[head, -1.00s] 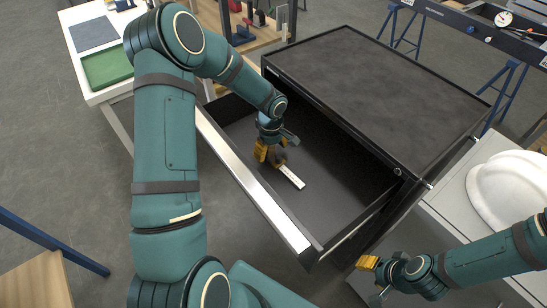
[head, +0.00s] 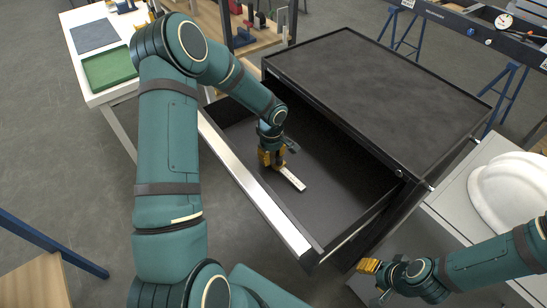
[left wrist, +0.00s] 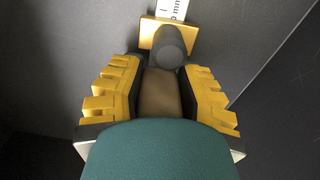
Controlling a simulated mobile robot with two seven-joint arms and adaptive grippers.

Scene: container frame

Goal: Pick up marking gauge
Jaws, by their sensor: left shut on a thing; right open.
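The marking gauge (head: 291,179) is in the open drawer, and its pale ruled bar points toward the drawer's lower right. My left gripper (head: 272,158) reaches down into the drawer and is shut on the gauge's upper end. In the left wrist view the gauge (left wrist: 172,45) shows a dark round knob, a yellow plate and a white scale; a brown part lies between the yellow fingers of my left gripper (left wrist: 160,85). I cannot tell whether the gauge touches the drawer floor. My right gripper (head: 373,280) is open and empty, outside the drawer at lower right.
The black drawer (head: 256,190) has a silver front edge and is otherwise empty where visible. The black cabinet top (head: 375,85) stands behind it. A white helmet (head: 512,190) lies on a grey surface at right. A green tray (head: 107,68) is on the left table.

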